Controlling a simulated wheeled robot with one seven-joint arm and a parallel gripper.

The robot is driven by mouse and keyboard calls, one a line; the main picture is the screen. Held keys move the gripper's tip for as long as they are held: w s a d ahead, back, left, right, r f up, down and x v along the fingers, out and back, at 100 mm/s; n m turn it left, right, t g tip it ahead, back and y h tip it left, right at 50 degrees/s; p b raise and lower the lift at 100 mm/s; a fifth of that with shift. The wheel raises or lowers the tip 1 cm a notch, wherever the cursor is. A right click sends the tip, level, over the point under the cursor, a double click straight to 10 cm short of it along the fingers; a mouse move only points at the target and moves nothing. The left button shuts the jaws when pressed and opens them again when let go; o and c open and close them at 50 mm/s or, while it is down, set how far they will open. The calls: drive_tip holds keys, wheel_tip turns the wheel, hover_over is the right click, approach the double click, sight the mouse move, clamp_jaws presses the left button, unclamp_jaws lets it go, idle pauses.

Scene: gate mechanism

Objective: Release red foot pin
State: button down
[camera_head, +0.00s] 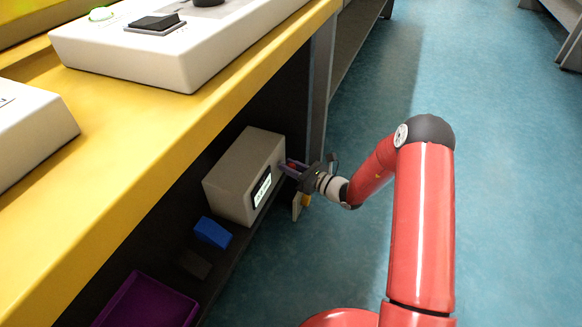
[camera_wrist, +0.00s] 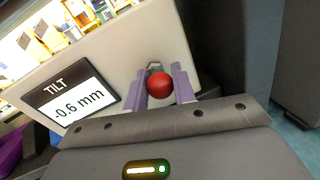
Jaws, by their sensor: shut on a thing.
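The red foot pin (camera_wrist: 160,86) shows as a round red knob at the side of a pale box (camera_wrist: 125,50) with a display reading "TILT -0.6 mm". In the wrist view my gripper (camera_wrist: 166,84) has its two purple fingers on either side of the red knob, shut on it. In the head view my gripper (camera_head: 293,166) is at the right side of the box (camera_head: 240,170), under the yellow bench, with a bit of red between the fingers. The shaft of the pin is mostly hidden behind the knob.
The box stands on a dark low shelf under the yellow bench (camera_head: 190,115). A blue block (camera_head: 212,232), a dark block (camera_head: 193,263) and a purple tray (camera_head: 150,302) lie nearer on it. White consoles (camera_head: 180,50) sit on top. The blue floor (camera_head: 480,80) at right is clear.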

drive_tip(key=shift+w+v, duration=0.15)
drive_tip(key=shift+v, duration=0.55)
drive_tip(key=shift+w+v, duration=0.15)
drive_tip(key=shift+v, duration=0.6)
drive_tip(key=c, duration=1.2)
unclamp_jaws()
drive_tip(key=shift+d, duration=0.2)
drive_tip(key=shift+o, duration=0.2)
drive_tip(key=p+v, duration=0.1)
drive_tip(key=v, duration=0.7)
drive_tip(key=shift+a, duration=0.1)
